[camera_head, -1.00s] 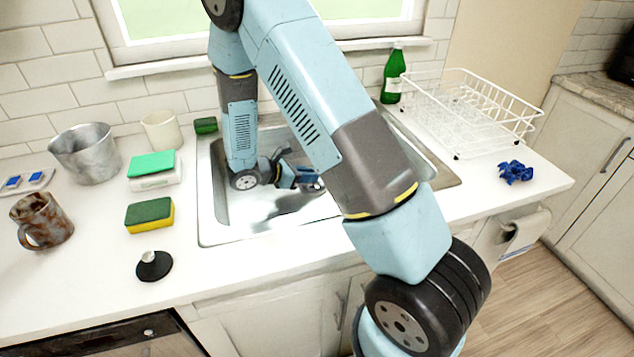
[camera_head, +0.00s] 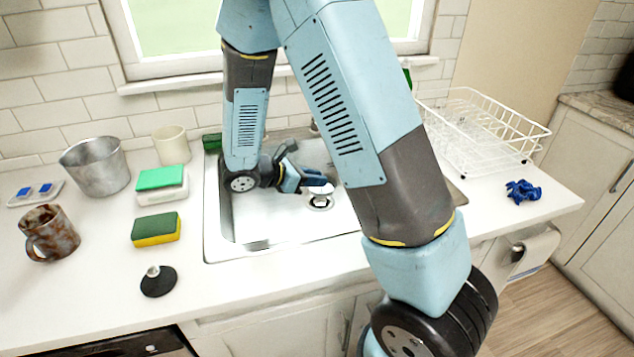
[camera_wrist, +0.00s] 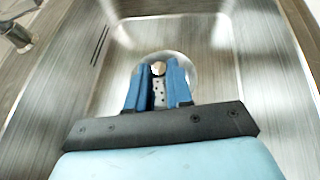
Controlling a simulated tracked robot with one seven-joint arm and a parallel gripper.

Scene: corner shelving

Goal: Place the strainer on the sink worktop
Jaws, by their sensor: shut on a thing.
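My gripper (camera_head: 318,184) is low inside the sink basin (camera_head: 245,220), shut on the metal strainer (camera_head: 321,190). In the head view the strainer shows pale at the fingertips, just above the round drain (camera_head: 320,203). In the wrist view my blue fingers (camera_wrist: 158,72) close around its small round knob (camera_wrist: 158,68). A perforated metal part shows between the fingers; the rest is partly hidden by them. I cannot tell how large the gap to the drain is. The white sink worktop (camera_head: 100,285) runs left of the basin.
A black stopper (camera_head: 158,282), a yellow-green sponge (camera_head: 156,230), another sponge on a white block (camera_head: 162,186), a rusty mug (camera_head: 50,233), a metal pot (camera_head: 96,167) and a cream cup (camera_head: 171,146) stand left. A wire rack (camera_head: 485,135) and blue cloth (camera_head: 522,191) are right.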

